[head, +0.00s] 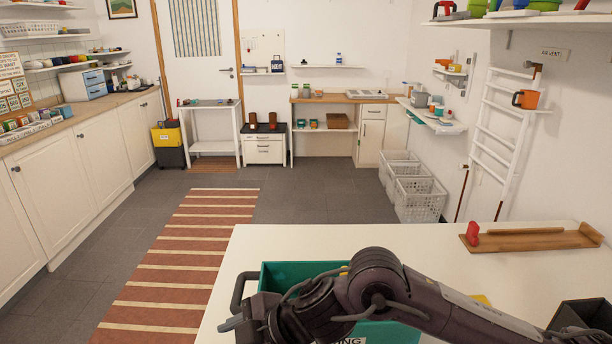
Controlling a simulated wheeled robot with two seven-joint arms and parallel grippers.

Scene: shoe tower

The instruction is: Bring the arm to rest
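My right arm reaches in from the lower right across the white table (300,240). It is bent and passes in front of a teal box (285,270). The end of this arm with my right gripper (232,325) is low in the picture, at the box's left side. The fingers are too small and dark to tell open from shut, and I see nothing clearly held. My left gripper is not in view.
A wooden tray (530,241) with a red object (473,232) lies at the table's right. A black box (585,315) stands in the lower right corner. The table's far middle is bare. Grey crates (418,200) stand on the floor beyond.

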